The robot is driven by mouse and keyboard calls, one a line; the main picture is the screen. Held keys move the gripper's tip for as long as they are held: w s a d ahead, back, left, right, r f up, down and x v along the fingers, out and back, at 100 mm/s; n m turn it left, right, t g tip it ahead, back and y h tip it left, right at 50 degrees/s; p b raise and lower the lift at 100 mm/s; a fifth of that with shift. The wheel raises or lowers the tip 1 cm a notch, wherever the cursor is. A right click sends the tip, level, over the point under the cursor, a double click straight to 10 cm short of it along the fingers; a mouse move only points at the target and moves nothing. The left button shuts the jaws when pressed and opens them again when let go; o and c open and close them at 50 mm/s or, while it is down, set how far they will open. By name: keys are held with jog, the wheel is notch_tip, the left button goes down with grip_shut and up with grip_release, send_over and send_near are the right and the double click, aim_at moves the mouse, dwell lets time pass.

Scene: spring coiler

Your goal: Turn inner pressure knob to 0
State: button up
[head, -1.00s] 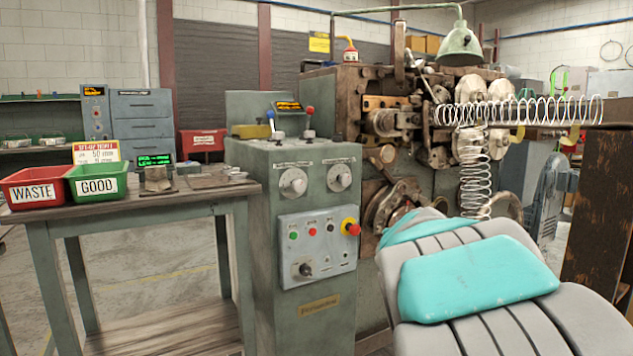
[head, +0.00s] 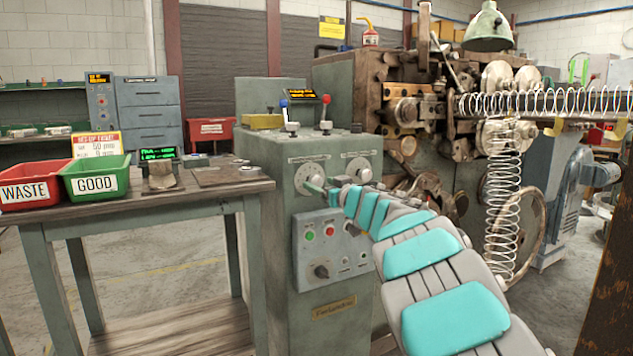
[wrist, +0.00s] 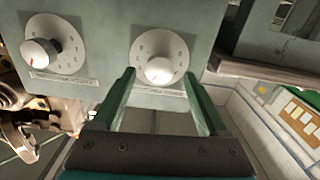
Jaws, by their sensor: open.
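Two white knobs on round numbered dials sit on the upper front of the green control cabinet (head: 325,270): a left knob (head: 312,175) and a right knob (head: 361,170). Their labels are too small to read, so I cannot tell which is the inner pressure knob. My gripper (head: 322,188) is open at the left knob. In the wrist view this knob (wrist: 158,70) shows between the two green fingertips, with a gap on each side. The other knob (wrist: 40,52) is off to the left there, with a red mark on it.
Below the dials is a button panel (head: 333,245) with green and red buttons and a black switch; my arm hides part of it. Two levers (head: 326,111) stand on the cabinet top. A table (head: 130,205) with red and green bins is left. The coiler (head: 400,90) is right.

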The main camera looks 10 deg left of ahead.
aim_at(317, 182)
jog(key=shift+x, duration=1.9)
grip_shut()
